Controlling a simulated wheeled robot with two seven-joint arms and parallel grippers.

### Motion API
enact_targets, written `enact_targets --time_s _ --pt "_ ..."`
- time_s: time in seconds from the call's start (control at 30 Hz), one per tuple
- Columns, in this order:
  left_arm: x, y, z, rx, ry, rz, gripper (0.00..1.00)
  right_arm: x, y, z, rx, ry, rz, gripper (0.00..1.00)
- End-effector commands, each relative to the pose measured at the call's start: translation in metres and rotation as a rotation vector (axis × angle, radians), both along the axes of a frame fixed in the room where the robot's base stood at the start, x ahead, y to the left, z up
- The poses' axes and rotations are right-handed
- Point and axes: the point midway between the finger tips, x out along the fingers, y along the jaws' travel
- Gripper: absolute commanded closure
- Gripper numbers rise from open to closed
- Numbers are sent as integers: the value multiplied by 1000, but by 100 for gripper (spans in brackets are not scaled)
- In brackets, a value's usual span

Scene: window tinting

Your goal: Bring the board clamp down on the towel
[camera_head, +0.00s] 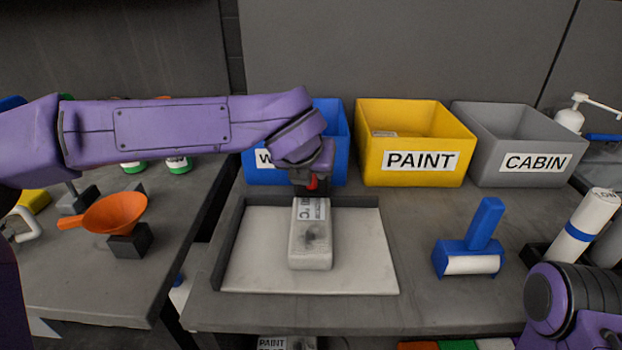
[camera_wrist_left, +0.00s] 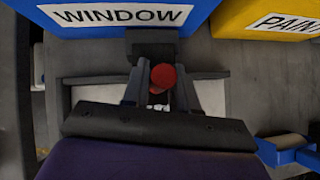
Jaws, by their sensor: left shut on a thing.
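The pale board (camera_head: 255,255) lies on the bench with a dark rim along its back and left. The grey-white towel (camera_head: 311,245), with a printed label, lies lengthwise on it and has a dark smudge. The board clamp shows as a red knob (camera_wrist_left: 163,77) in the left wrist view, at the board's back edge. My left gripper (camera_head: 311,184) is at the towel's far end, its fingers (camera_wrist_left: 163,92) shut on the red knob. The gripper hides most of the clamp, so I cannot tell whether it touches the towel. My right gripper is out of view.
Blue (camera_wrist_left: 110,32), yellow (camera_head: 415,155) and grey (camera_head: 515,150) bins stand behind the board. A blue roller tool (camera_head: 470,255) and a white bottle (camera_head: 585,220) stand to the right. An orange funnel (camera_head: 112,213) is on the left bench, across a gap. My right arm is at lower right.

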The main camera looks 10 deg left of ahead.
Motion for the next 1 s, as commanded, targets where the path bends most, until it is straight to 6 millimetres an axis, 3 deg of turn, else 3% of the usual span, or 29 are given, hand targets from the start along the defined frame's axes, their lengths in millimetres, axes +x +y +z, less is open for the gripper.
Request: enact_targets --time_s 0.47,0.5,0.53,0.57,0.87,1.0 --pt "1 0 1 3 -22 0 100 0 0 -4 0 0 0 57" --pt "1 0 2 3 -22 0 66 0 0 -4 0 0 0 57" --pt "1 0 2 3 -22 0 56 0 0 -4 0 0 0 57" --pt "1 0 1 3 -21 0 53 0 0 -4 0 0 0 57" --pt "-2 0 3 3 -18 0 53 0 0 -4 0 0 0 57" --pt "-16 1 20 1 -22 0 53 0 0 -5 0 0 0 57"
